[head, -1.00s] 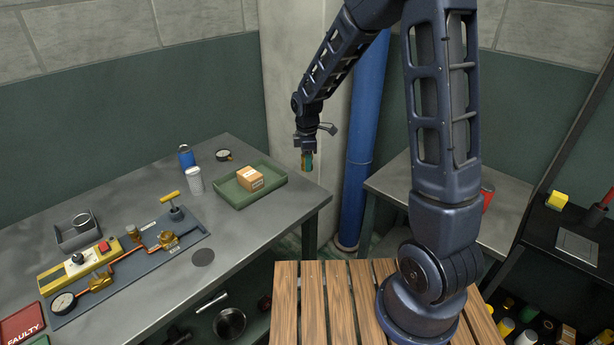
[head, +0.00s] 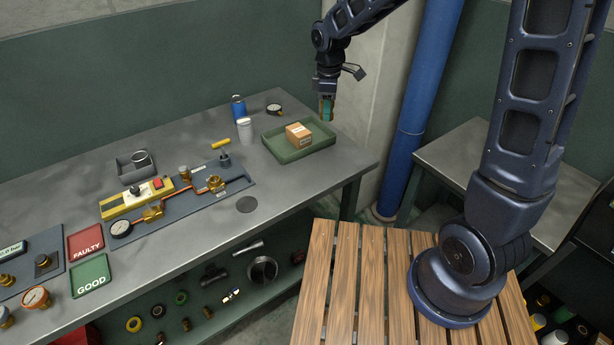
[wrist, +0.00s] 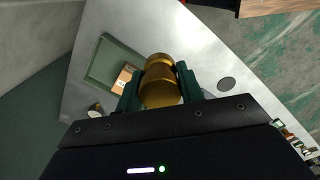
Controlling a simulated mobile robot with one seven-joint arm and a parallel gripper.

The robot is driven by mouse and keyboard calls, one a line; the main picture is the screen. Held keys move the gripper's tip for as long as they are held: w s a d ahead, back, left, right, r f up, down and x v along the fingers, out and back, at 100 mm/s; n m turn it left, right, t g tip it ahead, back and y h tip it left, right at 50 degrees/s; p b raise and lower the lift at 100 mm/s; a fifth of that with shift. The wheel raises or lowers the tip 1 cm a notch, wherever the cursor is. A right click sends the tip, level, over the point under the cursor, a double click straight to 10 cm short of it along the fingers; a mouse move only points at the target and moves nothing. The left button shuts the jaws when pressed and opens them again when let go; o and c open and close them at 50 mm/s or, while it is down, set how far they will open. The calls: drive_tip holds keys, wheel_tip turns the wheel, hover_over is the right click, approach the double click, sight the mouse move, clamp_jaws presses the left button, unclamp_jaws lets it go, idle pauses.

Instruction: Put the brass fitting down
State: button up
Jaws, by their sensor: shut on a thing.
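My gripper (head: 327,108) is shut on the brass fitting (wrist: 160,82), which sits between the two green fingers in the wrist view. In the head view the fitting is mostly hidden by the fingers. The gripper points down and is held in the air by the right end of the grey workbench (head: 330,172). It appears above or behind the green tray (head: 284,155); the exact height is hard to tell. In the wrist view the tray (wrist: 98,72) lies below and to the left of the fitting.
A cardboard box (head: 298,135) sits in the tray. A white can (head: 245,130), a blue can (head: 238,108) and a gauge (head: 274,109) stand left of it. A copper-pipe panel (head: 180,205) and red FAULTY (head: 85,242) and green GOOD (head: 90,275) mats lie further left.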

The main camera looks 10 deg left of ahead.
hover_over(304, 180)
drive_tip(key=shift+m, duration=0.3)
wheel_tip(304, 180, down, 20)
drive_tip(key=shift+s+r, duration=0.1)
idle(0.3)
drive_tip(key=shift+f, duration=0.2)
drive_tip(key=o, duration=1.1)
drive_tip(key=shift+r, duration=0.15)
